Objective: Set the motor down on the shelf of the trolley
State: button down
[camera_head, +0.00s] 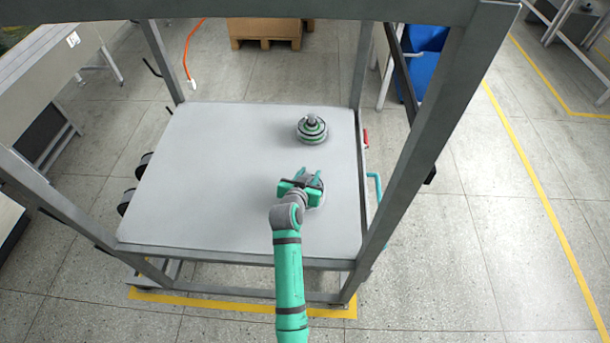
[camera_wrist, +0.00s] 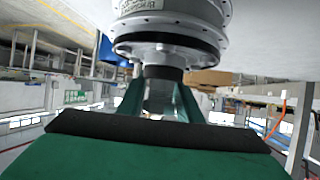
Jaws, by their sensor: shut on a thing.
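My gripper (camera_head: 301,186) is over the right front part of the trolley's grey shelf (camera_head: 205,185). In the wrist view, my gripper (camera_wrist: 161,95) has its green fingers shut on the dark shaft of a motor (camera_wrist: 172,22), a silvery round body with a black flange. In the head view my gripper hides most of this motor; only a pale edge shows at its right. I cannot tell whether the motor touches the shelf.
A second motor (camera_head: 312,128), with green and dark rings, stands on the shelf behind my gripper. The trolley's grey posts (camera_head: 416,150) frame both sides. The left half of the shelf is clear. A cardboard box on a pallet (camera_head: 265,32) stands on the floor behind.

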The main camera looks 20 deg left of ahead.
jog(key=shift+w, duration=0.35)
jog(key=shift+w+d+f, duration=0.15)
jog(key=shift+w+f, duration=0.1)
jog(key=shift+f, duration=0.05)
notch_tip(320, 180, down, 3)
jog(key=shift+r, duration=0.15)
jog(key=shift+s+a+f, duration=0.2)
jog(key=shift+a, duration=0.2)
jog(key=shift+d, duration=0.1)
jog(key=shift+d, duration=0.1)
jog(key=c, duration=1.3)
grip_release()
jog(key=shift+d+f, duration=0.1)
jog(key=shift+f, duration=0.15)
jog(key=shift+o, duration=0.2)
jog(key=shift+d, duration=0.1)
